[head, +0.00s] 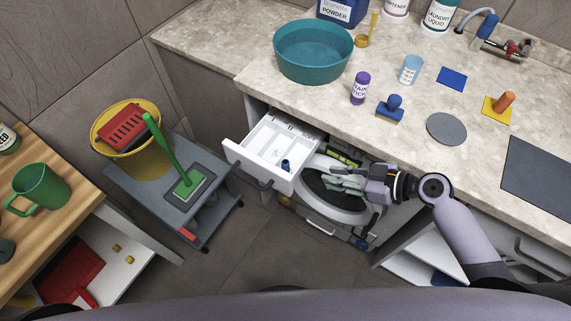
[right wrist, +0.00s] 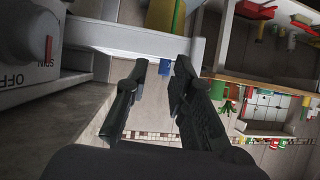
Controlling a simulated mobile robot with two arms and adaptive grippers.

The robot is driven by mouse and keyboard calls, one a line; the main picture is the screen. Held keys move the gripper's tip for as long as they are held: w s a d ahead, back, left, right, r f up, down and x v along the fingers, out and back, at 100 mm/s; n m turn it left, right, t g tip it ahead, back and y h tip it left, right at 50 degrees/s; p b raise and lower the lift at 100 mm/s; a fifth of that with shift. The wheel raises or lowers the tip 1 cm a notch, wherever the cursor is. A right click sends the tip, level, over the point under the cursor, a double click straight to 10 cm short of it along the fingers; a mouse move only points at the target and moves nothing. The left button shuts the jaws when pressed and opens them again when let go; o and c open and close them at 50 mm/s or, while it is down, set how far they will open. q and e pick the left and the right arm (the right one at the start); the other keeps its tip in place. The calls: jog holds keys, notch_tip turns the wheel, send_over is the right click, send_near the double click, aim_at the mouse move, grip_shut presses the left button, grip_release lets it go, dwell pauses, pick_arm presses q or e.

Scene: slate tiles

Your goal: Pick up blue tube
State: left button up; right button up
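A small dark blue tube (head: 285,165) stands in the open white drawer (head: 240,154), near its front right corner. My right gripper (head: 328,176) is to the right of the drawer, in front of the washing machine, with its fingers pointing left toward the drawer. A gap shows between the tube and the fingers. In the right wrist view the two fingers (right wrist: 160,66) are apart with nothing held between them. A blue patch shows beside the right finger there; I cannot tell whether it is the tube. My left gripper is not in view.
The washing machine (head: 335,205) is below the counter (head: 255,85). A teal basin (head: 313,62) sits on the counter above. Floor before the drawer is clear.

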notch_tip(320, 180, up, 4)
jog(key=a+n+y, duration=0.1)
jog(key=a, duration=0.1)
jog(key=p, duration=0.3)
send_over(291, 172)
jog(key=s+d, duration=0.1)
jog(key=d, duration=0.2)
jog(key=f, duration=0.2)
jog(key=shift+s+f, duration=0.2)
jog(key=shift+f, duration=0.2)
jog(key=p+x, duration=0.1)
jog(key=x, duration=0.2)
jog(key=shift+a+f, duration=0.1)
jog(key=shift+f, duration=0.15)
jog(key=shift+w+a+f+p, duration=0.15)
jog(key=shift+a+f+p, duration=0.1)
jog(key=shift+p, duration=0.05)
grip_shut()
